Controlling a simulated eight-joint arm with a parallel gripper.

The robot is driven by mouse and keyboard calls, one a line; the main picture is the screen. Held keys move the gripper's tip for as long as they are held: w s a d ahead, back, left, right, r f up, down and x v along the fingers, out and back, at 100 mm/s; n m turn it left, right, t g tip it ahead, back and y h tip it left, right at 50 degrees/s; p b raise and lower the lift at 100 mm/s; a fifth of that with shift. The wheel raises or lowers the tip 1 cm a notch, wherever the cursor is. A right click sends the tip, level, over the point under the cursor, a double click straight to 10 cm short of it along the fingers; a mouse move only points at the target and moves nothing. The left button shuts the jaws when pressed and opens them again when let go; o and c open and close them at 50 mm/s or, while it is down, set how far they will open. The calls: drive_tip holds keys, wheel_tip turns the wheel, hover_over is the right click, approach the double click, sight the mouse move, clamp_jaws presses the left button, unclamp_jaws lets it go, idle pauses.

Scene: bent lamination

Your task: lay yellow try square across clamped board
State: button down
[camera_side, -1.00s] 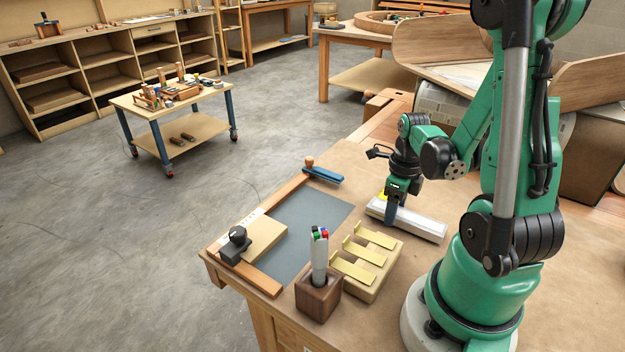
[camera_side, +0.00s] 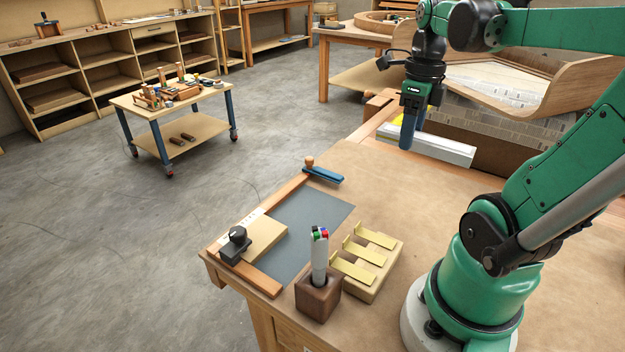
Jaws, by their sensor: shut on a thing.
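My gripper (camera_side: 407,138) is at the back of the bench, with its dark blue fingers in front of a long pale bar (camera_side: 445,150). It is shut on this bar, which has a white top, a grey side and some yellow near its left end. The bar is level and apart from the bench top, as far as I can tell. Several flat yellow L-shaped pieces (camera_side: 375,237) sit on a tan block (camera_side: 385,272). A pale board (camera_side: 262,241) lies at the left front, under a black clamp (camera_side: 235,245). I cannot tell which yellow thing is the try square.
A dark grey mat (camera_side: 312,215) lies mid-bench, beside a wooden strip. A blue bar with a wooden knob (camera_side: 322,173) is at its far end. A wooden cup of markers (camera_side: 318,295) stands in front. Curved wooden forms (camera_side: 570,85) stand behind right. The brown bench top (camera_side: 400,190) is clear mid-right.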

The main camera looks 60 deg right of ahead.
wheel_tip(320, 180, up, 3)
drive_tip(key=shift+f, duration=0.1)
drive_tip(key=w+a+f+n, duration=0.4)
drive_tip(key=w+f+n, duration=0.1)
drive_tip(key=w+n, duration=0.25)
drive_tip(key=n, duration=1.1)
approach(302, 231)
drive_tip(key=shift+s+a+f+m, duration=0.1)
drive_tip(key=shift+s+a+m, duration=0.15)
drive_tip(key=shift+s, duration=0.15)
drive_tip(key=shift+d+f, duration=0.1)
drive_tip(key=shift+f, duration=2.85)
drive_tip(key=shift+f, duration=0.2)
drive_tip(key=shift+w, duration=0.35)
unclamp_jaws()
